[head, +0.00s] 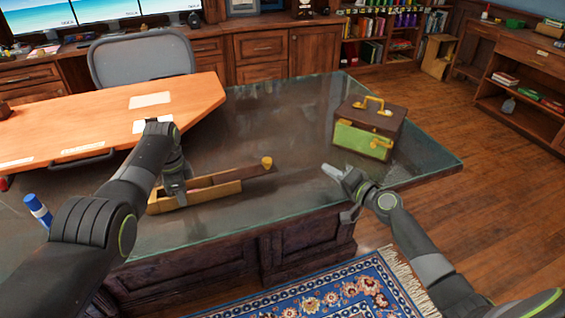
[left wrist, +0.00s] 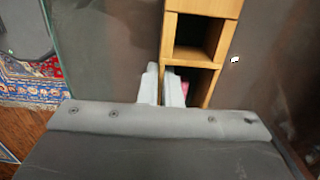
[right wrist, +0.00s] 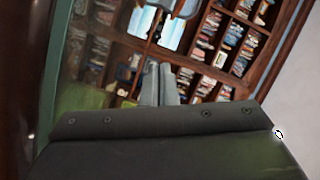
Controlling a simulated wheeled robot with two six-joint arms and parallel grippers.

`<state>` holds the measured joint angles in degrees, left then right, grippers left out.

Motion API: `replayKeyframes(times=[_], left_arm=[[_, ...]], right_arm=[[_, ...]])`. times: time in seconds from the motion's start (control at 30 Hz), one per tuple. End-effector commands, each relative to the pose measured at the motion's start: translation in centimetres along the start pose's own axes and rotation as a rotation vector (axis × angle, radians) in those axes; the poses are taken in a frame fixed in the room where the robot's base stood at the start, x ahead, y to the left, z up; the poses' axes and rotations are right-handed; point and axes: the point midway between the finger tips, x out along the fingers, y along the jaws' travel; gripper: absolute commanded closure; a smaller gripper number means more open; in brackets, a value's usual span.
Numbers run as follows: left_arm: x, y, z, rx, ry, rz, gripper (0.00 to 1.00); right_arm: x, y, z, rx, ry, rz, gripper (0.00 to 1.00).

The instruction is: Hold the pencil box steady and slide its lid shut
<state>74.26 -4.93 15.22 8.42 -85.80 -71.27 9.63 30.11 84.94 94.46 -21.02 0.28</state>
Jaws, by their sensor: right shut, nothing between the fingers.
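The wooden pencil box (head: 222,190) lies on the glass-topped desk, with open compartments showing in the left wrist view (left wrist: 212,63). Its darker lid (head: 238,173) with a yellow knob (head: 267,162) shows along the far right side and sticks out past the box's right end; how it sits on the box is unclear. My left gripper (head: 177,192) is shut on the box's side wall, one finger outside and one inside a compartment. Something pink lies in there, partly hidden. My right gripper (head: 332,172) is shut and empty, right of the knob and apart from it; it also shows in the right wrist view (right wrist: 158,84).
A brown and green case (head: 368,128) with a yellow handle stands at the desk's right. An orange wooden board (head: 110,115) with papers lies at the left. A blue and white cylinder (head: 38,210) stands at the left edge. The glass between knob and right gripper is clear.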

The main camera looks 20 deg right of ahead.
Motion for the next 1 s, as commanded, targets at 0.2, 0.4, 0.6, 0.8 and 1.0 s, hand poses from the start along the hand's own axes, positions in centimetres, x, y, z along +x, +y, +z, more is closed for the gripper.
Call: replayKeyframes(times=[0.2,0.4,0.6,0.8,1.0], left_arm=[[0.0,0.0,-0.1,0.001,0.002,0.0,1.0],[0.0,0.0,-0.1,0.001,0.002,0.0,1.0],[0.0,0.0,-0.1,0.001,0.002,0.0,1.0],[0.0,0.0,-0.1,0.001,0.002,0.0,1.0],[0.0,0.0,-0.1,0.001,0.002,0.0,1.0]], right_arm=[[0.5,-1.7,2.3,0.344,-0.079,-0.08,1.0],[1.1,-2.3,2.8,0.442,-0.106,-0.102,1.0],[4.1,-2.8,3.1,0.444,-0.107,-0.104,1.0],[8.1,-3.2,3.4,0.441,-0.107,-0.103,1.0],[10.7,-3.7,4.4,0.441,-0.108,-0.101,1.0]])
